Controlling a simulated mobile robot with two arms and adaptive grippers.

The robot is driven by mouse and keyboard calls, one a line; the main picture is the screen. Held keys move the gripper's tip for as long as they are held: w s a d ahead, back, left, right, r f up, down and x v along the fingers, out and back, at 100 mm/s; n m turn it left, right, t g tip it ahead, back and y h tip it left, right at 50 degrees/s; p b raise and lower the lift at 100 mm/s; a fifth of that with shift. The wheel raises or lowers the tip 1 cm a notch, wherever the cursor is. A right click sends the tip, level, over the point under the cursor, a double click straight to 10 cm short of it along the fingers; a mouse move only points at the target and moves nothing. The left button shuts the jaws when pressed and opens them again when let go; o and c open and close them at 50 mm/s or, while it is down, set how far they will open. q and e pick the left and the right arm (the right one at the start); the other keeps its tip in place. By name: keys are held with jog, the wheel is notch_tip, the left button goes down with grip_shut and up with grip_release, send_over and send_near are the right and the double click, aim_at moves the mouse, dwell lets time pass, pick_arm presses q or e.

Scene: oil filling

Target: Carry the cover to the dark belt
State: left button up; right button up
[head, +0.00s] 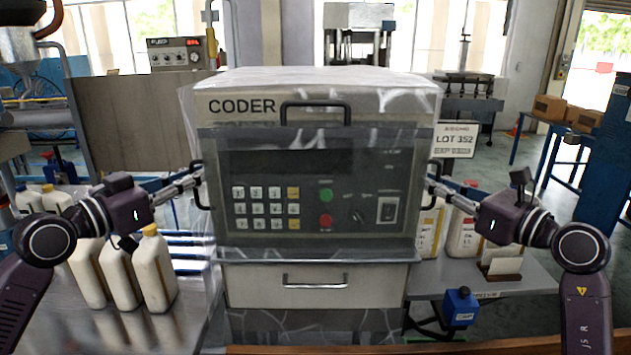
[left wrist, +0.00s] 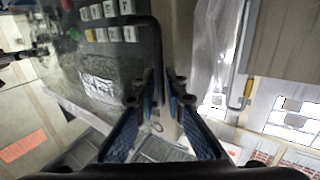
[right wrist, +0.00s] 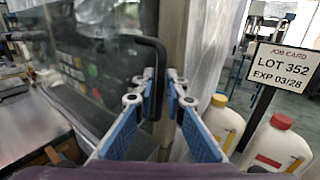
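A clear, glossy cover (head: 345,137) with pale reflections encloses the boxy CODER machine, whose keypad and buttons show through it. It has dark handles at its left and right sides and one at the upper front. My left gripper (head: 201,178) is at the left side handle; the left wrist view shows its fingers (left wrist: 163,88) closed around the dark bar. My right gripper (head: 432,183) is at the right side handle, and the right wrist view shows its fingers (right wrist: 162,88) closed around that bar. I cannot make out a dark belt for certain.
White bottles (head: 122,275) stand on the grey surface at left. More bottles (head: 463,235) and a job card, LOT 352 (head: 454,139), are at right. A blue box (head: 461,307) hangs below the right surface. A drawer (head: 314,285) is under the panel.

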pick_arm(q)
jog(key=shift+c, duration=0.5)
pick_arm(e)
jog(key=shift+c, duration=0.4)
pick_arm(q)
grip_shut()
pick_arm(e)
grip_shut()
pick_arm(q)
jog(key=shift+r, duration=0.2)
pick_arm(e)
jog(key=shift+r, duration=0.2)
